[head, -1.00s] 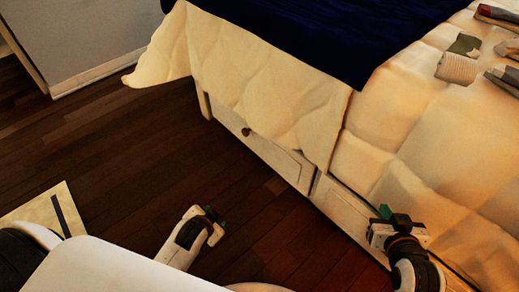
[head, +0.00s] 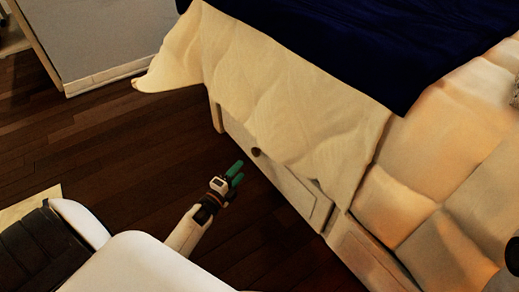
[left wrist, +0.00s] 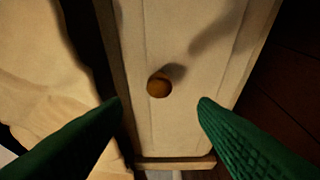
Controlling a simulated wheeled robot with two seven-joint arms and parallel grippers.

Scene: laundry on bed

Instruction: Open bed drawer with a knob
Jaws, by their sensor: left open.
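The bed drawer (head: 285,179) is a pale panel low in the bed's side, partly covered by the hanging cream quilt. Its small round dark knob (head: 256,152) shows near the quilt's lower edge. The drawer front (left wrist: 190,118) also fills the middle of the left wrist view, with the brownish knob (left wrist: 159,85) near its centre. My left gripper (head: 236,173) has green fingers and is open, just short of the knob and pointing at it. In the left wrist view the knob lies beyond and between the fingertips (left wrist: 160,102), not touched. My right gripper is not visible.
The cream quilt (head: 290,115) hangs over the drawer's top edge. A second pale drawer (head: 362,255) is to the right. Dark wooden floor (head: 110,140) lies clear in front of the bed. A grey wall (head: 110,35) stands at the back left.

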